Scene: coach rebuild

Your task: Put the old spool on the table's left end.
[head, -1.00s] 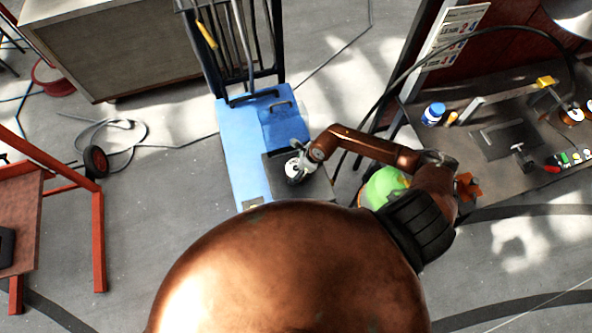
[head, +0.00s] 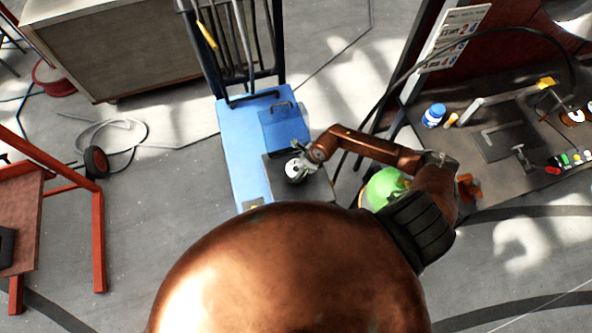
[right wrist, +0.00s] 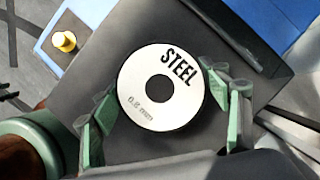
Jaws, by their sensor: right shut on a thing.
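The spool (right wrist: 137,100) has a white round label reading "STEEL" and a dark centre hole. It also shows as a small white disc in the head view (head: 293,171), at the dark box on the blue cart. My right gripper (right wrist: 163,97) is shut on the spool, its green-padded fingers at the left and right of the rim. Whether the spool rests on the box or is just above it, I cannot tell. A grey work table (head: 520,190) stands at the right. My left gripper is not in view.
The blue cart (head: 242,150) carries the dark box (head: 318,186) under the gripper. A blue-and-white jar (head: 433,115) and several tools stand on the work table. A green round thing (head: 380,187) is below my right arm. A red frame (head: 97,240) stands at the left.

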